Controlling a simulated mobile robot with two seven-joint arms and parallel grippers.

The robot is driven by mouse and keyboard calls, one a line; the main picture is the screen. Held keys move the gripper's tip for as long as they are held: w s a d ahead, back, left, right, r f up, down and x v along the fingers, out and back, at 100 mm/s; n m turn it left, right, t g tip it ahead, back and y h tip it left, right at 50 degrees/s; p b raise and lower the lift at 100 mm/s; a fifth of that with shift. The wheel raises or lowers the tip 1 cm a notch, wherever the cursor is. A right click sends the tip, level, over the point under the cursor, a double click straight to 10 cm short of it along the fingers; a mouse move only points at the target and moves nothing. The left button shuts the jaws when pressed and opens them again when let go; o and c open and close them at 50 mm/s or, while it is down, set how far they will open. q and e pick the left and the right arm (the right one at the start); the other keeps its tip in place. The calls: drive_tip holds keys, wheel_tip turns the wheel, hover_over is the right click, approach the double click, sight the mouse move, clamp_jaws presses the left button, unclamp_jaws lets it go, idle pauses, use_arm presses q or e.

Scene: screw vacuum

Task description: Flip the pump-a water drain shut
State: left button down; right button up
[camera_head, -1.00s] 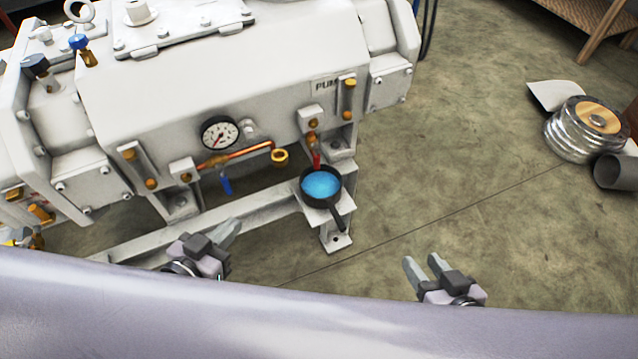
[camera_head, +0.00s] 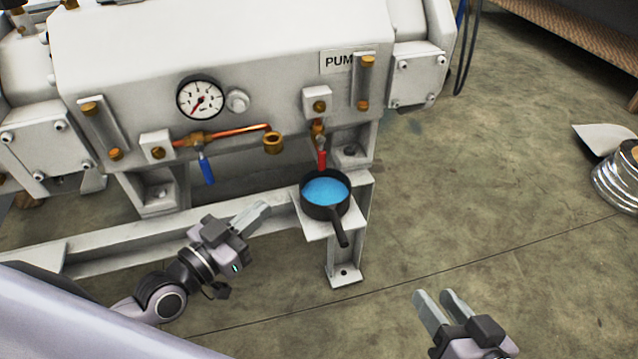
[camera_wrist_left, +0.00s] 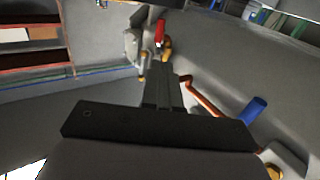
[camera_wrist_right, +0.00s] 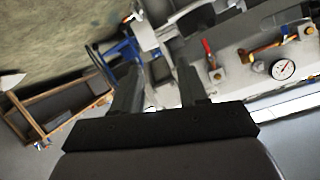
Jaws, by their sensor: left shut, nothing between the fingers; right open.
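The white pump (camera_head: 180,50) carries a "PUM…" label, the rest of it hidden. Below the label, a brass valve with a red handle (camera_head: 321,158) points down over a black pan (camera_head: 326,208) of blue water; the red handle also shows in the left wrist view (camera_wrist_left: 160,32) and the right wrist view (camera_wrist_right: 208,50). A second valve with a blue handle (camera_head: 206,170) hangs from the copper pipe, and also shows in the left wrist view (camera_wrist_left: 252,110). My left gripper (camera_head: 262,209) is shut and empty, left of the pan. My right gripper (camera_head: 442,300) is open and empty, lower right of the pan.
The pan rests on a small ledge (camera_head: 308,230) of the white base frame (camera_head: 110,240), its handle sticking out towards me. A gauge (camera_head: 201,98) sits above the copper pipe (camera_head: 238,130). A silver coil (camera_head: 620,182) lies at far right.

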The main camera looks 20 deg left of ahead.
use_arm(q)
drive_tip(key=shift+w+f, duration=0.1)
drive_tip(key=shift+f, duration=0.05)
use_arm(e)
drive_tip(key=shift+f, duration=0.1)
use_arm(q)
drive_tip(key=b, duration=0.3)
approach(319, 162)
drive_tip(key=x, duration=0.5)
drive_tip(key=shift+w+f, duration=0.1)
drive_tip(key=shift+w, duration=0.05)
drive_tip(key=shift+w+d, duration=0.2)
drive_tip(key=shift+w, duration=0.35)
drive_tip(key=shift+w+d, duration=0.1)
drive_tip(key=shift+w, duration=0.05)
use_arm(e)
drive_tip(key=shift+d+n+t, duration=0.3)
drive_tip(key=shift+t, duration=0.3)
